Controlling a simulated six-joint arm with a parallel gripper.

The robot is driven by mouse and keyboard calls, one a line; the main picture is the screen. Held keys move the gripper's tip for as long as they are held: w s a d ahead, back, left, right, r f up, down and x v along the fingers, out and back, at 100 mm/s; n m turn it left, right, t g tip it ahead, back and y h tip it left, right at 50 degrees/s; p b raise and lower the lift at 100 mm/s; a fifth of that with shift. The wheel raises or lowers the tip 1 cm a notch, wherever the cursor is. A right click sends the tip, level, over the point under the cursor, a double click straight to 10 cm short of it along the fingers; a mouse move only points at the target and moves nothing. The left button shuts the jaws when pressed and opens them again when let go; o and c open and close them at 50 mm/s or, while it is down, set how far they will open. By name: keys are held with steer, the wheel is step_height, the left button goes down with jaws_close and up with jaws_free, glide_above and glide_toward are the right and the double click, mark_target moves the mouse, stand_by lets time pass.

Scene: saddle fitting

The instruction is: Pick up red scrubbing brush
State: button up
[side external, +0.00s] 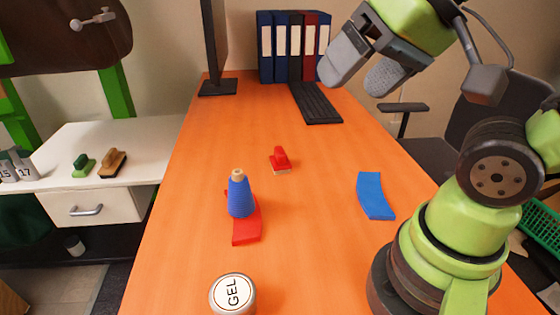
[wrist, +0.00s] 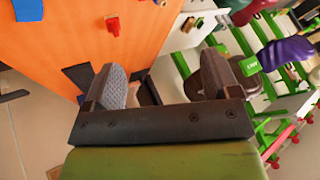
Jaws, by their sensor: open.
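The red scrubbing brush (side external: 280,159) stands on the orange table, near its middle, with its handle up and pale bristles down. It also shows in the wrist view (wrist: 113,26), near the top, small and well beyond the fingers. My gripper (side external: 362,62) is raised high above the table's far right part in the side view, well apart from the brush. Its two fingers (wrist: 163,88) are spread wide in the wrist view, and I see nothing held between them.
A blue thread cone (side external: 240,197) stands on a red curved piece (side external: 247,228) left of the brush. A blue curved piece (side external: 374,196) lies to the right. A GEL tin (side external: 233,293) is in front. A keyboard (side external: 315,103), monitor (side external: 216,45) and binders (side external: 293,45) stand behind.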

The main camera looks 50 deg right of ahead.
steer(key=w+d+f+m+g+h, duration=0.15)
steer(key=w+d, duration=0.25)
steer(key=w, duration=0.5)
steer(key=m+g+h, duration=0.1)
steer(key=m+h, duration=0.1)
steer(key=h, duration=0.1)
glide_above(281, 151)
steer(key=s+a, duration=0.4)
step_height(281, 151, down, 12)
steer(key=shift+g, duration=0.55)
steer(key=x, duration=1.3)
steer(key=shift+a, duration=0.1)
steer(key=shift+s+x, duration=0.2)
steer(key=shift+x, duration=2.7)
steer(key=c, duration=1)
steer(key=shift+c, duration=0.2)
